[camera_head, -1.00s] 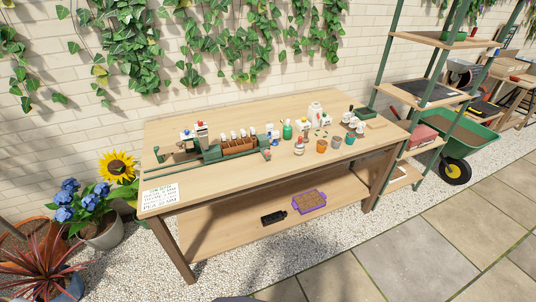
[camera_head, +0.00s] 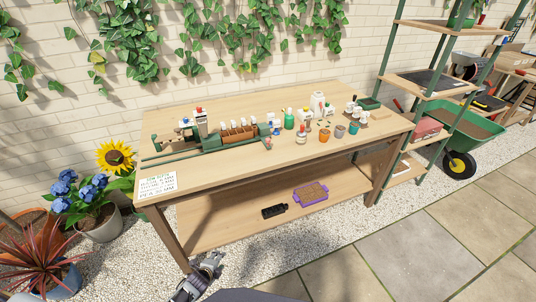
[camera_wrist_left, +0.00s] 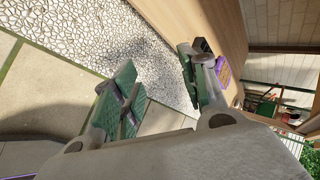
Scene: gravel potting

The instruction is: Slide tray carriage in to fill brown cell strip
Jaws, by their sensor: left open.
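The green tray carriage device (camera_head: 190,146) with its long rails stands at the left-middle of the wooden table. The brown cell strip (camera_head: 239,135) sits in it, with several white-topped pieces along its back. My left gripper (camera_head: 212,262) is low in front of the table's front edge, well below and away from the device. In the left wrist view its green-padded fingers (camera_wrist_left: 158,95) are spread wide with nothing between them. My right gripper is not in view.
Bottles, a white jug (camera_head: 317,101) and small pots (camera_head: 324,135) stand on the table's right half. A printed sign (camera_head: 157,185) lies at its front left corner. The lower shelf holds a purple tray (camera_head: 311,194) and a black tray (camera_head: 274,211).

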